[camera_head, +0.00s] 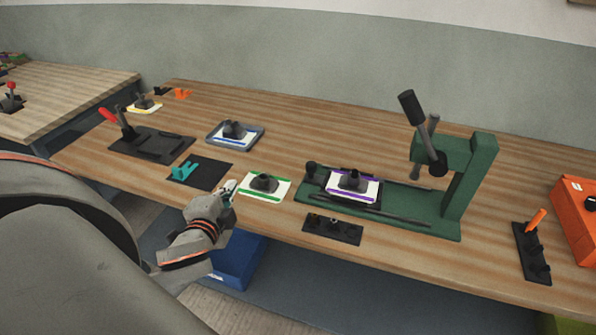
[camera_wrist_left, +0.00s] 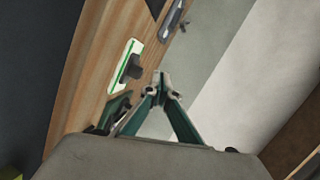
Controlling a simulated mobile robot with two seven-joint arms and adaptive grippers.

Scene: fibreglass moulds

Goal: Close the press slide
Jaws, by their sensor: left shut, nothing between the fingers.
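The green press (camera_head: 458,185) stands at the right middle of the bench, with a black-handled lever (camera_head: 412,108) tilted up above its base. The dark press slide (camera_head: 319,181) lies at the left end of the base, left of the ram and column. It has a black knob (camera_head: 311,170) at its left end and carries a purple-edged white plate (camera_head: 336,194) with a dark mould. My left gripper (camera_head: 229,187) is shut and empty at the bench's front edge, left of the slide and apart from it. Its fingers meet in the left wrist view (camera_wrist_left: 161,77). My right gripper is out of view.
A green-edged plate (camera_head: 281,191) with a dark mould lies between my gripper and the press; it also shows in the left wrist view (camera_wrist_left: 117,84). A black holder (camera_head: 333,229) lies before the press. A teal clip (camera_head: 184,171) and an orange box (camera_head: 575,222) flank the area.

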